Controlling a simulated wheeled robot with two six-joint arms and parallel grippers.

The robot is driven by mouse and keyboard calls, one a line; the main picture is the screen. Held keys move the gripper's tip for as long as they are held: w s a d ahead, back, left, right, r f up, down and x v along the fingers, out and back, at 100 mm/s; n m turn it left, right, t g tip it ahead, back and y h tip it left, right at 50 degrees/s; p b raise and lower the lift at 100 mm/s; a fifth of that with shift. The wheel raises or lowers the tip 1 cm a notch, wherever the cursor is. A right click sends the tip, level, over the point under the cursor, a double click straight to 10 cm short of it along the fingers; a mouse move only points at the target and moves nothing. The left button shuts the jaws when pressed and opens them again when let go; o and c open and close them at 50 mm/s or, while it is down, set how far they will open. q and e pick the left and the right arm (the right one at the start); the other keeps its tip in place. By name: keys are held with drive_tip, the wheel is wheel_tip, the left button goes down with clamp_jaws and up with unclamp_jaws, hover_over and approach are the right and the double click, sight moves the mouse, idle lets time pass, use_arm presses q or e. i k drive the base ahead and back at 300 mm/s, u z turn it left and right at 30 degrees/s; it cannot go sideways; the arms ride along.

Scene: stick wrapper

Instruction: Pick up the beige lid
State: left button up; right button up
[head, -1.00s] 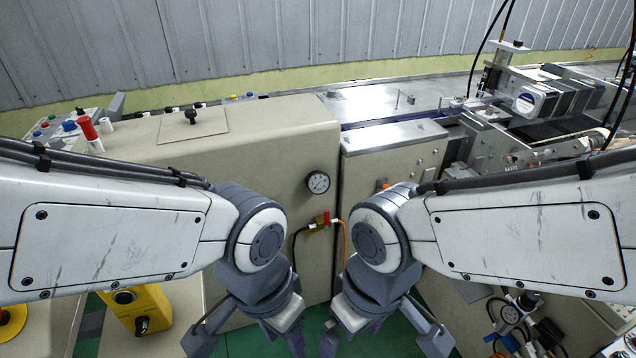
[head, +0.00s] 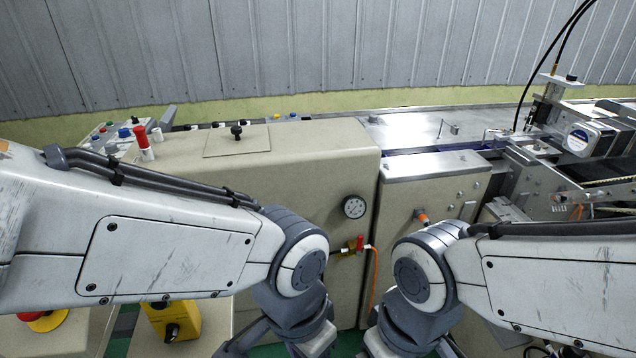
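The beige lid (head: 222,146) is a flat, thin-edged panel with a black knob (head: 237,131) on it. It lies flat on top of the beige cabinet (head: 290,180), left of the middle of the head view. Nothing touches it. My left gripper (head: 277,346) is low at the bottom edge, in front of the cabinet and well below the lid. My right gripper (head: 412,348) is beside it, further right.
A red-topped post (head: 142,137) and coloured buttons stand left of the lid. A gauge (head: 354,207) and a red-handled valve (head: 360,243) stick out of the cabinet front. A metal conveyor with machinery (head: 585,138) is at right. The cabinet top around the lid is mostly clear.

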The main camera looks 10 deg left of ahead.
sight(235, 140)
drive_tip(key=z, duration=1.5)
drive_tip(key=i, duration=1.35)
drive_tip(key=u, duration=3.3)
drive_tip(key=i, duration=0.15)
drive_tip(key=z, duration=0.1)
